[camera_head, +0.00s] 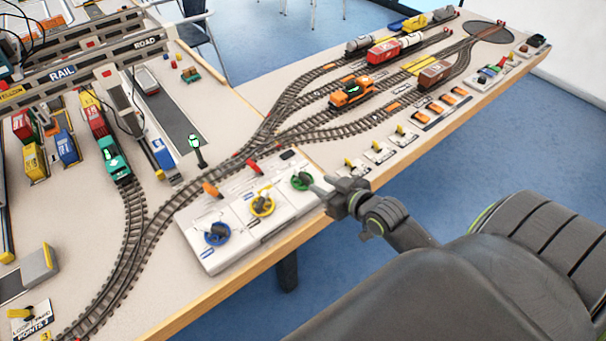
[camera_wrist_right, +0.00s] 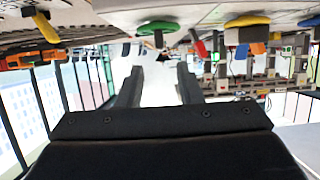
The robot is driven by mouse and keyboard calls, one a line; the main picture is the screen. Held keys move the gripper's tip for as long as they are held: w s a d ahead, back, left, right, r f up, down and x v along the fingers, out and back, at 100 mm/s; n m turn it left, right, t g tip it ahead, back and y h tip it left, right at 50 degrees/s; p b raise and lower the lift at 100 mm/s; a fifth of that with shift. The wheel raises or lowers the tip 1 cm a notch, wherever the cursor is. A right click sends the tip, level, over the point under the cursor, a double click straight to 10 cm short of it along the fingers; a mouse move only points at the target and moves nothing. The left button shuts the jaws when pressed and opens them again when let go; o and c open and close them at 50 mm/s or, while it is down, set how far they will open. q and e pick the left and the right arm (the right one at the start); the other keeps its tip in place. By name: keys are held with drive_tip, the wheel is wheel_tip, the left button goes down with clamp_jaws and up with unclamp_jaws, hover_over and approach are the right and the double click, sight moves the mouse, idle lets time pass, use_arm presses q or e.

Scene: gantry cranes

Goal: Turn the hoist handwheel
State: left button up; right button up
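A white control panel (camera_head: 190,247) on the table's front edge carries a blue wheel (camera_head: 217,234), a yellow wheel (camera_head: 262,205) and a green wheel (camera_head: 302,180). Their labels are too small to read, so I cannot tell which is the hoist handwheel. My right gripper (camera_head: 322,188) is just right of the green wheel, its fingers pointing toward it. In the right wrist view, which looks upside down, my gripper's two fingers (camera_wrist_right: 159,80) are apart with nothing between them. The green wheel (camera_wrist_right: 158,27) shows beyond the tips, the yellow wheel (camera_wrist_right: 247,20) to its right. My left gripper is out of view.
An orange lever (camera_head: 211,189) and a red lever (camera_head: 254,167) stand at the panel's back edge. Behind run tracks with an orange locomotive (camera_head: 351,92) and a brown wagon (camera_head: 435,74). A grey gantry crane (camera_head: 90,62) stands at left. Blue floor lies in front of the table.

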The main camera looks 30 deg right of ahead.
sight(304, 175)
drive_tip(key=x, duration=0.9)
clamp_jaws()
